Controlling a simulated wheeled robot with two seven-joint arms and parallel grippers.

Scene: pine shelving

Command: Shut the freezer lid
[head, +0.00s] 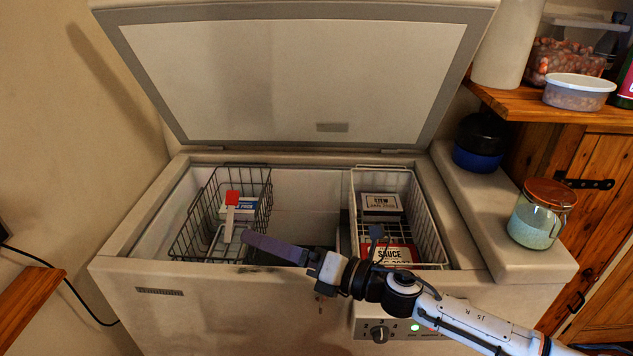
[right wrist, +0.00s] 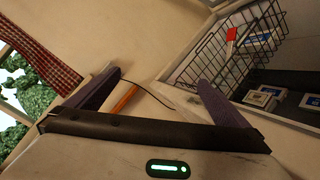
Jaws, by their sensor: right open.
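The freezer lid (head: 280,75) stands open, tilted up at the back of the white chest freezer (head: 215,285). Its pale inner panel and grey seal face me. My right gripper (head: 250,241) is over the freezer's front rim, left of centre, well below and in front of the lid and apart from it. In the right wrist view its two purple fingers (right wrist: 160,80) are spread wide with nothing between them. The lid does not show in that view. My left gripper is not in view.
Wire baskets hang at the left (head: 262,190) and right (head: 432,225) of the freezer, holding boxes. A red-and-white scraper (head: 231,212) stands in the left one. A glass jar (head: 540,215) and a blue-black pot (head: 478,145) stand on the right ledge, beside the lid.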

